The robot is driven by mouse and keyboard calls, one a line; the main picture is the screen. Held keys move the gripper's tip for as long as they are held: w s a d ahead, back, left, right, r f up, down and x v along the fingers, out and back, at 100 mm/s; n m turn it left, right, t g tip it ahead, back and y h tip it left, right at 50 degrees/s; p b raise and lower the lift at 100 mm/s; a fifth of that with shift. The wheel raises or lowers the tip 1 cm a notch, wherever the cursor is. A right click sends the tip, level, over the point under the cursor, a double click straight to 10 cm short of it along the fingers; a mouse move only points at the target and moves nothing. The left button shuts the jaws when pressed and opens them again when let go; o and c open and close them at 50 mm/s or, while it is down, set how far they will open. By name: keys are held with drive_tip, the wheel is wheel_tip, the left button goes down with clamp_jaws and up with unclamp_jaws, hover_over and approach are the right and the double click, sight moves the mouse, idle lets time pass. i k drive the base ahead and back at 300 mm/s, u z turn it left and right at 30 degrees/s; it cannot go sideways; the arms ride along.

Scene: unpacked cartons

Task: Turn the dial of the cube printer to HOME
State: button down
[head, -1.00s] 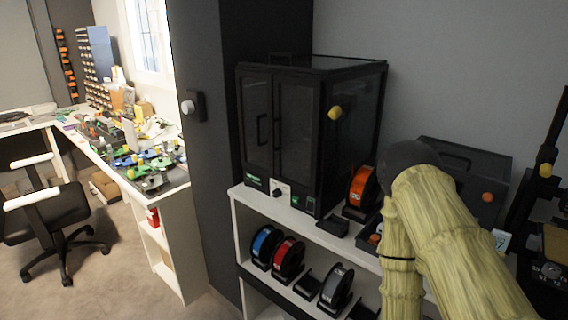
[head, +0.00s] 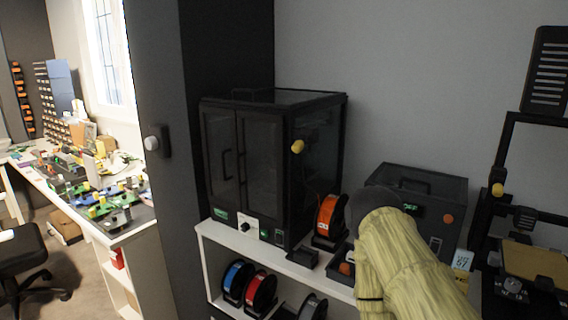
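The cube printer (head: 265,165), a black enclosed box with two dark front doors, stands on top of the white shelf. Its dial (head: 245,226) is a small dark knob on a white plate at the bottom of the front. The dial's marks are too small to read, so I cannot tell where it points. A small green label sits to its left and a small green light to its right. My arm, in a yellowish sleeve, reaches up at the lower right, to the right of the printer.
An orange filament spool (head: 327,218) stands right of the printer. Behind my arm is a dark box with an orange button (head: 448,218). An open-frame printer (head: 535,262) stands at the far right. The white shelf (head: 290,268) holds more spools below.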

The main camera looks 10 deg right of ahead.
sight(245, 226)
drive_tip(key=u, duration=2)
drive_tip(key=k, duration=1.05)
drive_tip(key=z, duration=1)
drive_tip(key=i, duration=0.5)
